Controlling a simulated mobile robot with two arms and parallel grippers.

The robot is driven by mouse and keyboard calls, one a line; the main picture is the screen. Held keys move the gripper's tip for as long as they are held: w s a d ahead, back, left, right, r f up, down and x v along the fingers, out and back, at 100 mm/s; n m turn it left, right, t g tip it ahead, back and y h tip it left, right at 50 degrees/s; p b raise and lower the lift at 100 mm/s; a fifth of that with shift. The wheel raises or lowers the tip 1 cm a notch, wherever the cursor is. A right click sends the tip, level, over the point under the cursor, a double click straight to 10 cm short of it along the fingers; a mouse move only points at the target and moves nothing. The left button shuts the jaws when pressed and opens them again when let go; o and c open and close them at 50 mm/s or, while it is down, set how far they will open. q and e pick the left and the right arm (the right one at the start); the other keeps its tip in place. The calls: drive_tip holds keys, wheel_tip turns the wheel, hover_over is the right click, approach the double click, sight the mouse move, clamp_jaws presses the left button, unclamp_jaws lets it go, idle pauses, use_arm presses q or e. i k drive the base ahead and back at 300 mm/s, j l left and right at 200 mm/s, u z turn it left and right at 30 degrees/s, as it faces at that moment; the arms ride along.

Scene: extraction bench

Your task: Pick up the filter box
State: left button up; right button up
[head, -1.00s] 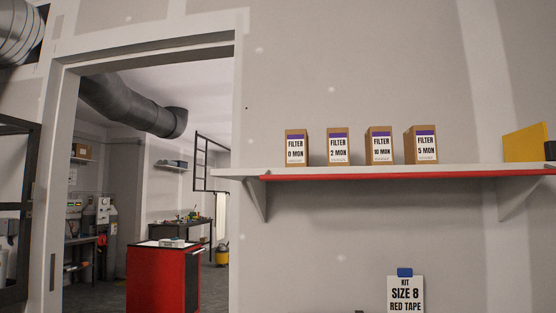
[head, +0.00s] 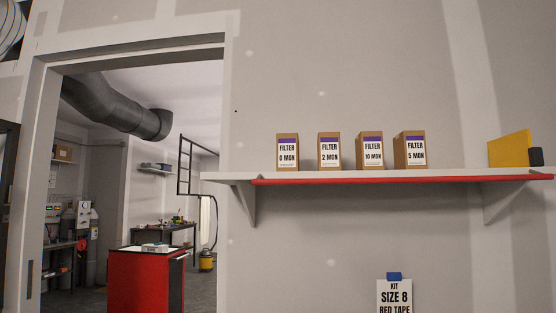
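Several brown filter boxes with purple-striped white labels stand upright in a row on a wall shelf (head: 450,176) in the head view. From left to right they are the "FILTER 0 MON" box (head: 288,152), the "FILTER 2 MON" box (head: 330,152), the "FILTER 10 MON" box (head: 370,151) and the "FILTER 5 MON" box (head: 411,150). Small gaps separate them. Neither of my grippers is in view.
The shelf has a red front edge and brackets below. A yellow panel (head: 509,149) stands at its right end. A sign (head: 394,297) reading "KIT SIZE 8 RED TAPE" hangs below. A doorway at left shows a red cabinet (head: 140,283).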

sight(287, 145)
drive_tip(key=i+l+u, duration=0.15)
drive_tip(key=i+l, duration=0.5)
drive_tip(key=i, duration=0.15)
